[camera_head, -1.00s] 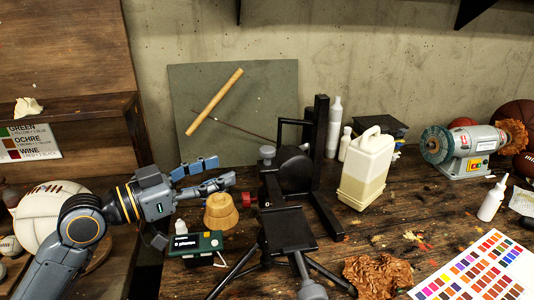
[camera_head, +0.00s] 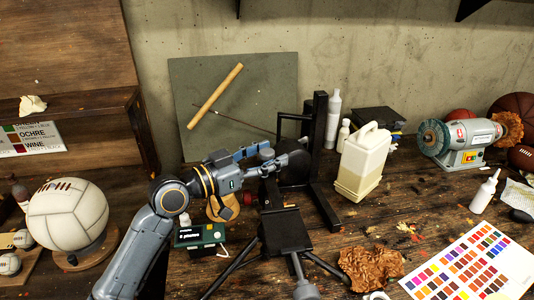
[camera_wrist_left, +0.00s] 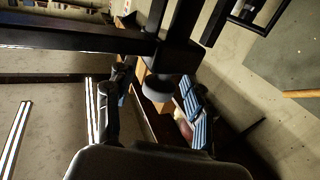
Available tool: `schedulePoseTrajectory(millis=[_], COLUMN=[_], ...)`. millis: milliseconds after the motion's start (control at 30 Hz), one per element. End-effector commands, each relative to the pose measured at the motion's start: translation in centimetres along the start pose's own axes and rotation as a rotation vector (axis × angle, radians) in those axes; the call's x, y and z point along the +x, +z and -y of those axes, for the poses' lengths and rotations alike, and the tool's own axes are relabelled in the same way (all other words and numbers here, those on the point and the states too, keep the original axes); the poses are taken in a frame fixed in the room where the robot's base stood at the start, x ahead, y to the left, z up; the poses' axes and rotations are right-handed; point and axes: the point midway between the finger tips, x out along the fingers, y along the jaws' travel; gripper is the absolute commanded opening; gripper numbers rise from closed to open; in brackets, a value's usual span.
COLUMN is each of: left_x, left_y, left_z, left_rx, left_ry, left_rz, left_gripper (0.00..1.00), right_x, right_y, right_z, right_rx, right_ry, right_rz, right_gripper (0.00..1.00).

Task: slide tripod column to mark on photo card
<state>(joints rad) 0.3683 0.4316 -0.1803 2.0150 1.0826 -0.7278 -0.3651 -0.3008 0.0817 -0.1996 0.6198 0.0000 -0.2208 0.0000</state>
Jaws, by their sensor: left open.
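A black tripod (camera_head: 285,232) stands on the dark wooden bench, its flat top plate facing up and its legs spread. Just behind it are a dark round part and a black upright frame (camera_head: 321,150). My left gripper (camera_head: 268,156) is open beside these dark parts, above and behind the plate. In the left wrist view a grey round knob (camera_wrist_left: 158,88) on a black bar lies between my spread fingers (camera_wrist_left: 148,108), with no grip visible. I cannot pick out a photo card or its mark for certain. My right gripper is not in view.
A green-black device (camera_head: 200,236) and a wooden block (camera_head: 222,208) sit close under my left wrist. A white jug (camera_head: 362,162) stands right of the frame. Crumpled brown leather (camera_head: 371,266) and a colour chart (camera_head: 470,268) lie at the front right.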

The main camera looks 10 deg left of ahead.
Motion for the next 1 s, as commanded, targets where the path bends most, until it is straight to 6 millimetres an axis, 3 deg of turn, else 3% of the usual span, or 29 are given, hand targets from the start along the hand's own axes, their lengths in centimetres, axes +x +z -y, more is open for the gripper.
schedulePoseTrajectory(millis=[33, 300, 500, 733, 1000], left_x=[0.0, 0.0, -0.1, -0.1, -0.1], left_y=[0.0, 0.0, -0.3, -3.3, -3.1], left_z=[0.0, 0.0, 0.0, 0.0, 0.0], left_rx=[0.000, 0.000, 0.001, 0.005, 0.002], left_ry=[0.000, 0.000, 0.000, -0.001, -0.001], left_rz=[0.000, 0.000, 0.000, -0.001, -0.002], left_gripper=[0.52, 0.00, 0.00, 0.00, 0.00], right_x=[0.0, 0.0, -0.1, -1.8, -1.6], right_y=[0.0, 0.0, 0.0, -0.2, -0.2], right_z=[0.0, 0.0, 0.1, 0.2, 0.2], right_rx=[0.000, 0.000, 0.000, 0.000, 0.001], right_ry=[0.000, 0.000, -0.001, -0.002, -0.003], right_rz=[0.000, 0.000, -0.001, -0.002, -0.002], right_gripper=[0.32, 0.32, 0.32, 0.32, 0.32])
